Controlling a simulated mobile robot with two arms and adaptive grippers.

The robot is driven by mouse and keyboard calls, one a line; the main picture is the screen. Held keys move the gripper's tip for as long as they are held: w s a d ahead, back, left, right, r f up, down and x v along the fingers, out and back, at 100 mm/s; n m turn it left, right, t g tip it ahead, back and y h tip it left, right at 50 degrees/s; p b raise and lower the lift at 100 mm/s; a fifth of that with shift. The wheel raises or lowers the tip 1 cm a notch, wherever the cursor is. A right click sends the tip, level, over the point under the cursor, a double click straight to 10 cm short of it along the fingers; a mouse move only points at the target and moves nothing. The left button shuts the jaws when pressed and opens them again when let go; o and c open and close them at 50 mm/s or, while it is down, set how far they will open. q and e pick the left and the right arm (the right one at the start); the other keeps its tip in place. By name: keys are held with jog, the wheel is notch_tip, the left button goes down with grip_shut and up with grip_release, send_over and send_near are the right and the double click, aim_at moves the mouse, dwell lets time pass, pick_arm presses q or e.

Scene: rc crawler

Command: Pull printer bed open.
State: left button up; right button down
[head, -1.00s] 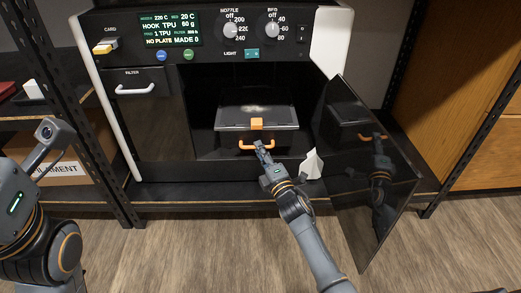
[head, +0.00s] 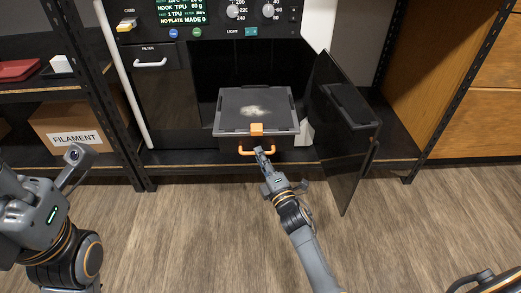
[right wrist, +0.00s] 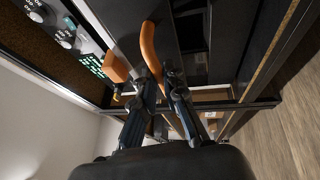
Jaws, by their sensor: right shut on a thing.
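The printer bed (head: 280,103) is a dark plate with a pale smudge, on a drawer that sticks out from the printer's open chamber. An orange block (head: 256,129) sits at its front edge. Below it is the orange handle (head: 272,151), which also shows in the right wrist view (right wrist: 150,48). My right gripper (head: 261,153) is shut on the handle near its left-middle part. In the right wrist view the fingers (right wrist: 160,82) lie on both sides of the orange bar.
The dark glass door (head: 335,150) stands open to the right of the bed. The printer panel (head: 182,12) with knobs is above. A cardboard filament box (head: 72,128) is on the left shelf. The wooden floor in front is clear.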

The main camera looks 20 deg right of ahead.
jog(key=shift+s, duration=0.15)
jog(key=c, duration=1.4)
grip_release()
jog(key=v, duration=1.2)
